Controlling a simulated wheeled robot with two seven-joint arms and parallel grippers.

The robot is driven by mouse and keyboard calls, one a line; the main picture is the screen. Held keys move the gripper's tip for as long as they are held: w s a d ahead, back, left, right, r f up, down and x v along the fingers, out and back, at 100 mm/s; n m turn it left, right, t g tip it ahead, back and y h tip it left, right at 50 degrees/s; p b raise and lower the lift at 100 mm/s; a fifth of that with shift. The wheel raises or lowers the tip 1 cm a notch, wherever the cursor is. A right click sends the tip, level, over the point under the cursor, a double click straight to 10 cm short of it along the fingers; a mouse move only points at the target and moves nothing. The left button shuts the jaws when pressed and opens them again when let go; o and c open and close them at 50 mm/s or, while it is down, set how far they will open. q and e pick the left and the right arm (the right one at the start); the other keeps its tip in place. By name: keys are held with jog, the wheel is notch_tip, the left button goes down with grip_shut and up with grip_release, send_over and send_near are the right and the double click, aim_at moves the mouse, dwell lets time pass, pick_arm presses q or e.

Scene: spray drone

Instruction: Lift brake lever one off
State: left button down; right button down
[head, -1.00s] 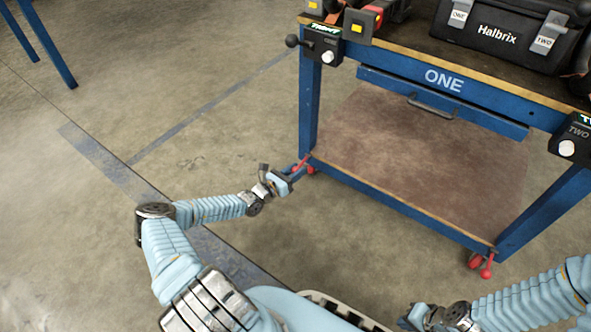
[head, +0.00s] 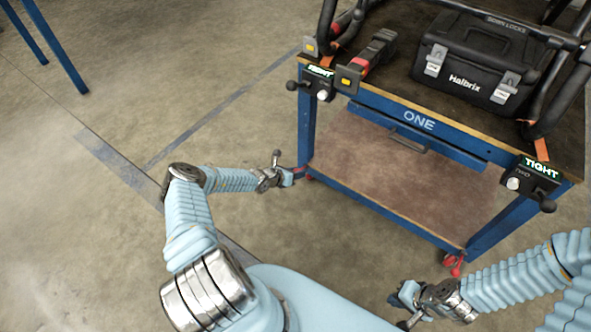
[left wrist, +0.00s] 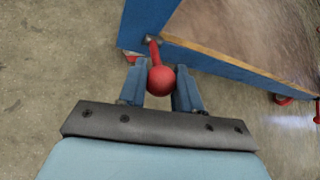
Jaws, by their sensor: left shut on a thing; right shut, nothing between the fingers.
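The near-left brake lever of the blue cart, red with a red ball end (left wrist: 161,80), shows in the left wrist view at the foot of a blue leg. My left gripper (left wrist: 160,85) is shut on it, with the blue fingers on either side of the ball. In the head view my left gripper (head: 293,176) is low at the cart's front-left leg and hides most of the lever. My right gripper (head: 402,298) is shut and empty, low in front of the cart. A second red brake lever (head: 453,266) shows at the cart's front-right foot.
The blue cart's lower shelf (head: 390,180) is bare. On its top are a black Halbrix case (head: 475,70), black tubes (head: 563,90) and clamp boxes reading TIGHT, left (head: 318,80) and right (head: 530,175).

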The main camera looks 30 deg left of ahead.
pick_arm(q)
jog(key=shift+r, duration=0.15)
dwell(0.4)
jog(key=c, duration=0.8)
grip_release()
jog(key=shift+w, duration=0.1)
jog(key=p+v, duration=0.3)
jog(key=v, duration=1.1)
jog(key=shift+w+r, duration=0.15)
jog(key=shift+d, duration=0.1)
